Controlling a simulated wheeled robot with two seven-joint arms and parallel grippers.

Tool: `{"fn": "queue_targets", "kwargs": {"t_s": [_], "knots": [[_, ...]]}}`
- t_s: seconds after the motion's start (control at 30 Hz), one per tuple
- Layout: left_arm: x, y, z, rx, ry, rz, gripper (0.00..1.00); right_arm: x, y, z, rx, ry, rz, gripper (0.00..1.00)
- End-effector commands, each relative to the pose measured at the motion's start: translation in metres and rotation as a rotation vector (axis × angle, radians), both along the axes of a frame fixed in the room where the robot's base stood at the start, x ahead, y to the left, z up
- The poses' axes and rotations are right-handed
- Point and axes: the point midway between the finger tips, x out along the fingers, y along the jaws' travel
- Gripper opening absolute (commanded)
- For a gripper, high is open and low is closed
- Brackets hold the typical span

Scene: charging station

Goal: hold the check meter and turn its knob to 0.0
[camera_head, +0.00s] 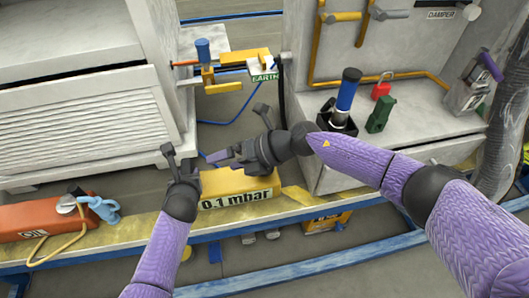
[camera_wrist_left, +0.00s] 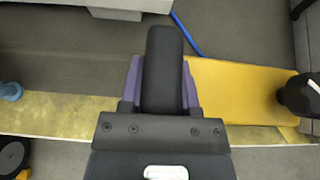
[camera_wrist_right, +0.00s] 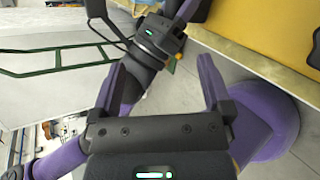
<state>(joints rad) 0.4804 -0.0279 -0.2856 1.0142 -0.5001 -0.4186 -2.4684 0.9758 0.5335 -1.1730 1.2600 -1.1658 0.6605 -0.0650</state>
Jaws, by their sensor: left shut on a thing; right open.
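The check meter, a yellow box (camera_head: 237,184) reading "0.1 mbar" on its front, sits on the yellow ledge in the head view. Its yellow surface also fills the right of the left wrist view (camera_wrist_left: 235,90).
An orange-red unit (camera_head: 38,217) with a blue clip (camera_head: 102,207) is left on the ledge. A blue-handled tool (camera_head: 347,92), red padlock (camera_head: 381,88) and green block (camera_head: 380,114) stand on the right cabinet. A louvred cabinet (camera_head: 80,125) is behind left.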

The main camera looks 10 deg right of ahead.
Motion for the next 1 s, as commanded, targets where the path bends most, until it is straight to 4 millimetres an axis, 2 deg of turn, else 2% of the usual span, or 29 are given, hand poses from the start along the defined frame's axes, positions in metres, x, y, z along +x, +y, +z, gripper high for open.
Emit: {"fn": "queue_targets", "kwargs": {"t_s": [0.03, 0.07, 0.13, 0.2, 0.33, 0.4, 0.47, 0.57, 0.8, 1.0], "knots": [[-0.001, 0.001, -0.002, 0.0, 0.005, 0.002, 0.0, -0.008, 0.002, 0.002, 0.218, 0.169, -0.17, 1.0], [-0.001, 0.001, -0.002, 0.0, 0.005, 0.002, 0.0, -0.008, -0.002, 0.006, 0.358, 0.283, -0.292, 1.0], [-0.001, 0.001, -0.002, 0.0, 0.005, 0.002, 0.0, -0.007, -0.025, 0.007, 0.65, 0.556, -0.575, 1.0], [-0.001, 0.001, -0.002, 0.0, 0.005, 0.002, 0.0, -0.009, -0.056, -0.004, 0.882, 0.814, -0.834, 1.0], [-0.001, 0.001, -0.002, 0.001, 0.005, 0.002, 0.0, -0.026, -0.107, -0.035, 1.165, 1.19, -1.206, 1.0], [-0.001, 0.001, -0.002, 0.001, 0.005, 0.002, 0.0, -0.037, -0.122, -0.048, 1.249, 1.319, -1.33, 1.0], [-0.001, 0.001, -0.002, 0.001, 0.005, 0.002, 0.0, -0.043, -0.13, -0.055, 1.291, 1.39, -1.396, 1.0], [-0.001, 0.001, -0.002, 0.001, 0.005, 0.002, 0.0, -0.042, -0.133, -0.062, 1.322, 1.441, -1.442, 1.0], [-0.001, 0.001, -0.002, 0.001, 0.005, 0.002, 0.0, 0.007, -0.108, -0.083, 1.323, 1.439, -1.441, 1.0], [-0.001, 0.001, -0.002, 0.001, 0.005, 0.002, 0.0, 0.037, -0.093, -0.099, 1.321, 1.441, -1.442, 1.0]]}}
